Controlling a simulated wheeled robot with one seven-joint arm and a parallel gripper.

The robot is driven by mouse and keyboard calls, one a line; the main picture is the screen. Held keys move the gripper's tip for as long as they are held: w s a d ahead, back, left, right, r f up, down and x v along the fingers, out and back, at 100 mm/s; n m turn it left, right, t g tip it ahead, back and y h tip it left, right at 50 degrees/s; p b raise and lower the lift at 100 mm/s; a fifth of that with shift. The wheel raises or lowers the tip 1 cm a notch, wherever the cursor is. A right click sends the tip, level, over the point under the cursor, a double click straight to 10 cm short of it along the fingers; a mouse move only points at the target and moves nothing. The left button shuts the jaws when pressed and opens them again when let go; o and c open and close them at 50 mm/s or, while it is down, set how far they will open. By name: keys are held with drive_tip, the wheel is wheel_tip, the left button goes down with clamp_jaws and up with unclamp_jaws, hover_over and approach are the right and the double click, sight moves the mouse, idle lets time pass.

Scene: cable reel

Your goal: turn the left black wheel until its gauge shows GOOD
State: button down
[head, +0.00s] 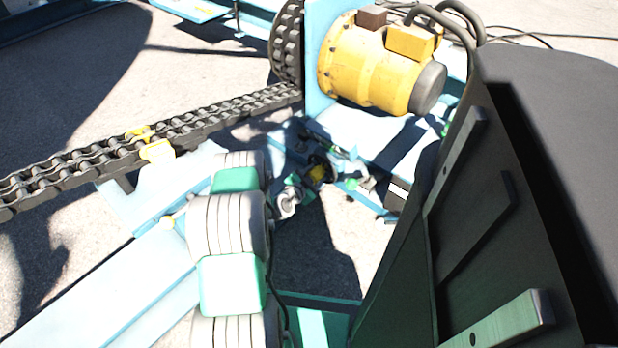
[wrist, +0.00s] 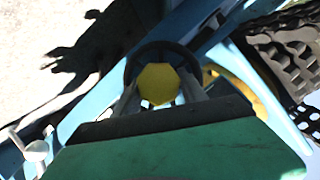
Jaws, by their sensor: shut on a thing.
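The left black wheel (wrist: 144,52) shows in the wrist view as a dark ring around a yellow hub (wrist: 157,83). My gripper (wrist: 159,92) comes from below, with one grey finger on each side of the hub, and is shut on the wheel. How much of the grip is on the rim or the hub is hard to tell. In the head view the yellow hub (head: 318,173) is small and in shade, with the dark wheel partly hidden around it. I cannot make out a gauge face or the word GOOD in either view.
A yellow motor (head: 370,65) sits on the blue frame behind the wheel. A heavy chain (head: 215,115) runs to the left from a dark sprocket (head: 287,42). Blue beams (wrist: 215,40) pass close to the wheel. Open pale ground (head: 85,75) lies beyond the chain.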

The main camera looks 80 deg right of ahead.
sight(313, 178)
drive_tip(key=shift+s+f+m+h+b, duration=0.1)
drive_tip(key=shift+m+h+b, duration=0.3)
drive_tip(key=shift+m+b, duration=0.4)
drive_tip(key=shift+t, duration=0.4)
drive_tip(key=c, duration=0.6)
unclamp_jaws()
drive_tip(key=shift+c, duration=0.2)
drive_tip(key=shift+p+v, duration=1.15)
drive_tip(key=shift+v, duration=2.8)
